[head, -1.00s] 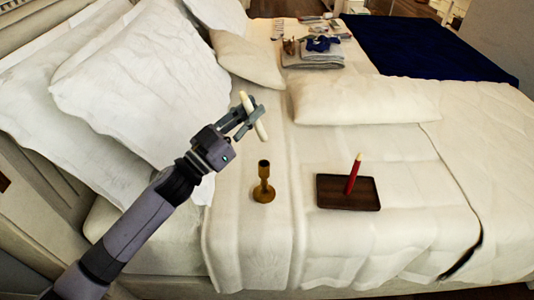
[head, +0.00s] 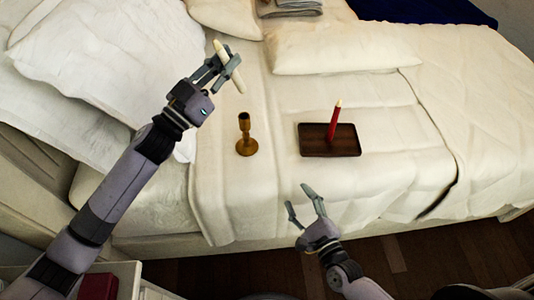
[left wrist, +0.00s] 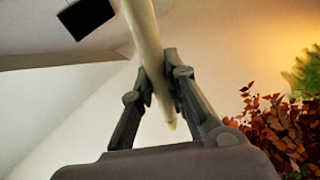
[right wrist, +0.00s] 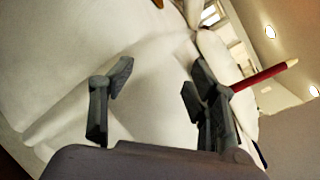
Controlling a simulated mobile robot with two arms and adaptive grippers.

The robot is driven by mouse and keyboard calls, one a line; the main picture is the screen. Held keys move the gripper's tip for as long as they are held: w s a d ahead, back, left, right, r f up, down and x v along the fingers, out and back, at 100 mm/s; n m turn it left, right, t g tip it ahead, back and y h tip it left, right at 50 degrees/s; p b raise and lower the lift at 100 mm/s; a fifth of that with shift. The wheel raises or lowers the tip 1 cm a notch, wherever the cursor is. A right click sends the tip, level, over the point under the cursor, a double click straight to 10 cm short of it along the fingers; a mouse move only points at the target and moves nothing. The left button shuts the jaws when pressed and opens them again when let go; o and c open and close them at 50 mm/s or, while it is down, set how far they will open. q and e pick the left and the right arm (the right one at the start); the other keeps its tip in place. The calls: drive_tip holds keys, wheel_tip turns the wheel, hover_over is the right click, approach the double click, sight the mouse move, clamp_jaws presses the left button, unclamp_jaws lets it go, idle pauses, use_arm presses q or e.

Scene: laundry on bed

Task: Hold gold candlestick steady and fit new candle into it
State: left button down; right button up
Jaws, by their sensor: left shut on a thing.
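The gold candlestick (head: 245,140) stands upright and empty on the bed, left of a dark tray. My left gripper (head: 223,70) is shut on a cream candle (head: 228,64), held tilted above the bed, behind and left of the candlestick. The candle also shows between the fingers in the left wrist view (left wrist: 146,50). My right gripper (head: 303,205) is open and empty at the bed's front edge, in front of the tray. A red candle (head: 334,122) stands at the tray; it also shows in the right wrist view (right wrist: 265,74).
The dark wooden tray (head: 312,147) lies on the cover right of the candlestick. Pillows (head: 335,48) lie behind, and large ones at left. Folded grey cloth (head: 290,8) is at the back. The cover around the candlestick is clear.

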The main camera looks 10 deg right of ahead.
sight(248, 128)
use_arm(q)
drive_tip(key=shift+w+a, duration=0.1)
drive_tip(key=shift+a, duration=0.1)
use_arm(e)
drive_tip(key=w+a+r+m, duration=0.2)
drive_tip(key=r, duration=0.1)
drive_tip(key=w+a+r+m+y, duration=0.1)
drive_tip(key=w+a+r+m, duration=0.1)
drive_tip(key=w+a+r, duration=0.1)
drive_tip(key=w+a+r+m, duration=0.2)
drive_tip(key=w+a+r, duration=0.1)
drive_tip(key=r, duration=0.1)
drive_tip(key=shift+w+a+r+m+y, duration=0.1)
drive_tip(key=shift+w+r+m+y, duration=0.2)
drive_tip(key=shift+r+y, duration=0.1)
use_arm(q)
drive_tip(key=shift+d, duration=0.1)
use_arm(e)
drive_tip(key=x, duration=1.2)
drive_tip(key=shift+a+r, duration=0.15)
drive_tip(key=shift+r, duration=0.2)
drive_tip(key=shift+c, duration=0.3)
clamp_jaws()
